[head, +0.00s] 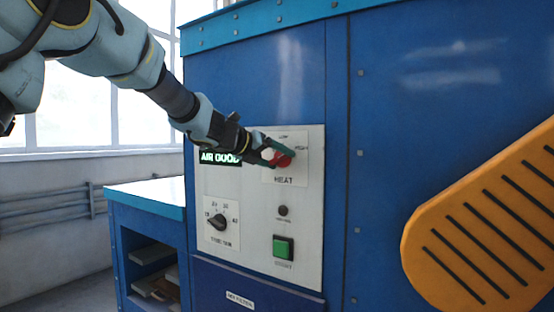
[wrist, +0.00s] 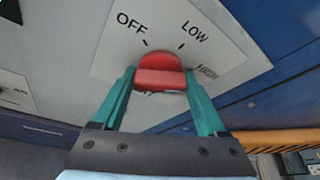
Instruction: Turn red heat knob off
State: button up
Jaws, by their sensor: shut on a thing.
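The red heat knob (head: 283,160) is on the white control panel of the blue dryer, above the word HEAT. My gripper (head: 274,152) is at the knob, its green fingers on either side. In the wrist view the red knob (wrist: 160,72) sits between the two fingertips of my gripper (wrist: 160,82), which is shut on it. OFF is printed up and left of the knob, LOW up and right, and a third label, partly hidden, at the right. I cannot tell for certain which mark the knob points to.
Below are a black dial (head: 218,222), a small dark button (head: 283,210) and a green button (head: 283,248). A lit display (head: 220,158) reads AIR GOOD. A blue bench (head: 150,197) stands at the left. A slotted orange guard (head: 480,225) is at the right.

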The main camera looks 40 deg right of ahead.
jog(key=shift+c, duration=1.2)
